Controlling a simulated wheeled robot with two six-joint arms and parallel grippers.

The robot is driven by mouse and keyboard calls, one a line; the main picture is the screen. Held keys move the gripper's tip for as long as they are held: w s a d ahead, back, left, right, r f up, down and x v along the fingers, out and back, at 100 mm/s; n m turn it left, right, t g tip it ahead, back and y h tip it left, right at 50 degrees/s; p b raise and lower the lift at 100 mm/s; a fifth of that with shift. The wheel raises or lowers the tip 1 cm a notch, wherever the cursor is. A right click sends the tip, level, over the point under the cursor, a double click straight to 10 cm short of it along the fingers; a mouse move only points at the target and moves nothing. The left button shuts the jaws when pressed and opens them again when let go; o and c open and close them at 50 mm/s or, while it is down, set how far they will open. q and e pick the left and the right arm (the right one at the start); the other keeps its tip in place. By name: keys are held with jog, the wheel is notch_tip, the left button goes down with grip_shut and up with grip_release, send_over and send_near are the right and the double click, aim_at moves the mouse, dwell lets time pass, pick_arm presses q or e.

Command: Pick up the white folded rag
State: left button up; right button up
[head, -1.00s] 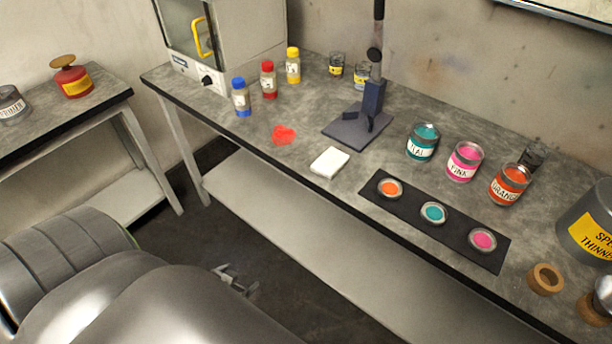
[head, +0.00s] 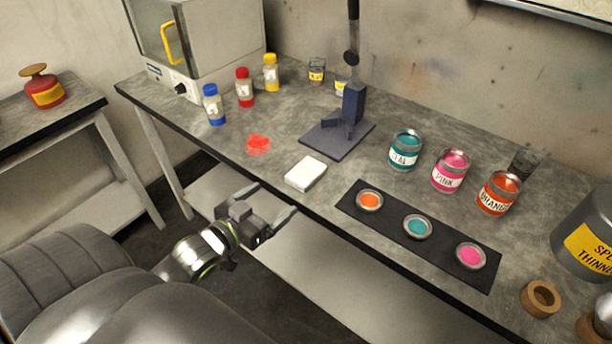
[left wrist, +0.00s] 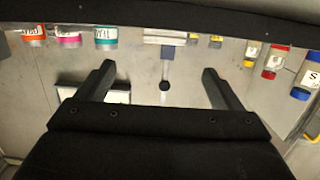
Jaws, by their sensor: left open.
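The white folded rag (head: 306,173) lies flat near the front edge of the grey workbench (head: 270,110), between a red paint splat and the black strip of lids. My left gripper (head: 271,200) is open and empty in front of the bench edge, a short way from the rag and apart from it. Its two fingers (left wrist: 158,70) also show spread in the left wrist view, with nothing between them. I cannot make out the rag in that view. My right gripper is not in view.
A stand (head: 338,137) is behind the rag. The red splat (head: 258,144) and a blue-capped bottle (head: 214,106) are to its left. A black strip (head: 392,219) with paint lids is to its right. The teal can (head: 404,151) stands further back. A lower shelf (head: 330,270) runs under the bench.

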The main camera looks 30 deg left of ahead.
aim_at(301, 175)
pick_arm(q)
jog(key=w, duration=0.3)
jog(key=w+f, duration=0.1)
jog(key=w, duration=0.5)
jog(key=shift+d+f, duration=0.25)
jog(key=shift+d, duration=0.1)
jog(key=shift+w+a+f, duration=0.1)
jog(key=shift+w+f, duration=0.1)
jog(key=shift+w, duration=1.15)
jog(key=shift+w+f, duration=0.2)
jog(key=shift+w, duration=1.15)
jog(key=shift+c, duration=0.3)
jog(key=c, duration=1)
